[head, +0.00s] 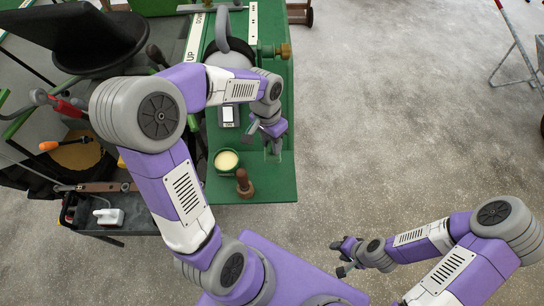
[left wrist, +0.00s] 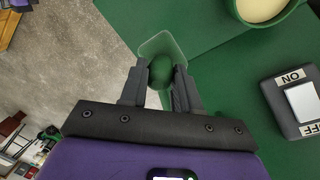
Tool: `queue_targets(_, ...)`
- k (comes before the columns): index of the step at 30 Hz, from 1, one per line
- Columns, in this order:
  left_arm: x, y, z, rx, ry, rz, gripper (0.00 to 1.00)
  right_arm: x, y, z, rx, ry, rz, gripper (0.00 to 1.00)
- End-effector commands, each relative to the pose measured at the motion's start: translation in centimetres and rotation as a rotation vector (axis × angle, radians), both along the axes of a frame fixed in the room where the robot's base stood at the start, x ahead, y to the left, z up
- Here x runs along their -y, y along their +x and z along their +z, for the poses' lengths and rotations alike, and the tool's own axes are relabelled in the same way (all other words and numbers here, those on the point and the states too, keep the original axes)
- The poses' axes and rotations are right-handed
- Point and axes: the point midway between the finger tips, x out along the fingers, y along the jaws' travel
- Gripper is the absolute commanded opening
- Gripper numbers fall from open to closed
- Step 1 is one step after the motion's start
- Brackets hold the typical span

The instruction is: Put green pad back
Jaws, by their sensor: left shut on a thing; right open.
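The green pad shows in the left wrist view as a rounded dark green grip (left wrist: 160,72) with a pale, see-through green plate (left wrist: 166,44) beyond it. My left gripper (left wrist: 160,85) is shut on the rounded grip. In the head view my left gripper (head: 268,134) is over the right side of the green bench surface (head: 270,187), and the pad (head: 273,152) is faint against it. I cannot tell whether the pad touches the surface. My right gripper (head: 343,257) is open and empty over the floor at lower right.
A green pot of cream-coloured stuff (head: 226,161) and a brown wooden knob (head: 243,183) stand on the green surface. A grey switch box (head: 228,114) sits beside my left wrist. A dark tray (head: 102,214) with tools is at left. Open concrete floor lies right.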

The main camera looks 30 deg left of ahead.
Motion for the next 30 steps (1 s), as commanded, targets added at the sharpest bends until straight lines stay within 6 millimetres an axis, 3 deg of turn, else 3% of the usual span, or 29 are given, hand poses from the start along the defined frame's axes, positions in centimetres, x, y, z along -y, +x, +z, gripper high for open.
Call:
queue_targets(13,0.0,-0.1,-5.8,-0.003,0.0,0.001,0.0,0.0,0.0,-0.4,0.0,0.0,0.0,0.43)
queue_targets(23,0.0,0.0,-6.3,0.001,0.0,0.001,0.0,0.0,0.0,-0.4,0.0,0.0,0.0,0.43)
queue_targets(24,0.0,0.0,-6.3,0.0,0.0,0.001,0.36,0.0,0.0,-0.4,0.0,0.0,0.0,0.43)
queue_targets(28,0.0,0.0,-6.3,0.001,0.0,0.001,0.56,0.0,0.0,-0.4,0.0,0.0,0.0,0.43)
queue_targets(30,0.0,0.0,-6.3,0.001,0.0,0.001,0.57,0.0,0.0,-0.4,0.0,0.0,0.0,0.43)
